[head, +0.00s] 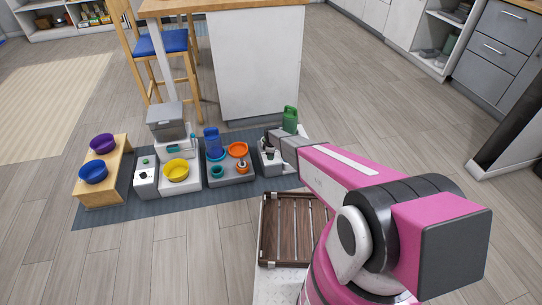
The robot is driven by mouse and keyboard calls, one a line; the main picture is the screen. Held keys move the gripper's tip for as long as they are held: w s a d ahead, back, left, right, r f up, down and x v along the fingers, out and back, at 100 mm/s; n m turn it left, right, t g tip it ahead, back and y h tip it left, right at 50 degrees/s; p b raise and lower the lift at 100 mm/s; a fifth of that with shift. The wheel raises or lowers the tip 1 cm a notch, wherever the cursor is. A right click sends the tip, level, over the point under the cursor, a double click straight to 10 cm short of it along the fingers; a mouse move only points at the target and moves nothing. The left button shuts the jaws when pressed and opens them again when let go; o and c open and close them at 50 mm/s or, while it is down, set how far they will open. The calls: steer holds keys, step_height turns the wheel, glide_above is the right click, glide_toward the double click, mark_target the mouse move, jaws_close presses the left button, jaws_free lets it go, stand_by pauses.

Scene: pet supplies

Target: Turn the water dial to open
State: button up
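My arm reaches forward from the lower right in the head view, and its grey end with my gripper (276,138) is over the right end of the row of pet supplies. The fingers are too small and hidden to tell open or shut. Under and beside it is a light grey unit (268,168) with small dark parts, largely covered by my arm. I cannot make out a water dial; it may be on this unit. A green jug-like container (290,119) stands just behind my gripper.
On the blue-grey mat (110,213) stand a wooden stand (90,190) with purple and blue bowls, a white box (146,180), a grey-topped feeder (165,118) with yellow bowl, and a tray (231,179) with blue bottle. A brown slatted crate (283,262) lies nearer.

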steer(key=c, duration=0.3)
steer(key=m, duration=0.3)
steer(key=shift+m, duration=0.4)
steer(key=m, duration=0.4)
steer(key=shift+m, duration=0.3)
steer(key=m, duration=0.5)
steer(key=shift+m, duration=2.3)
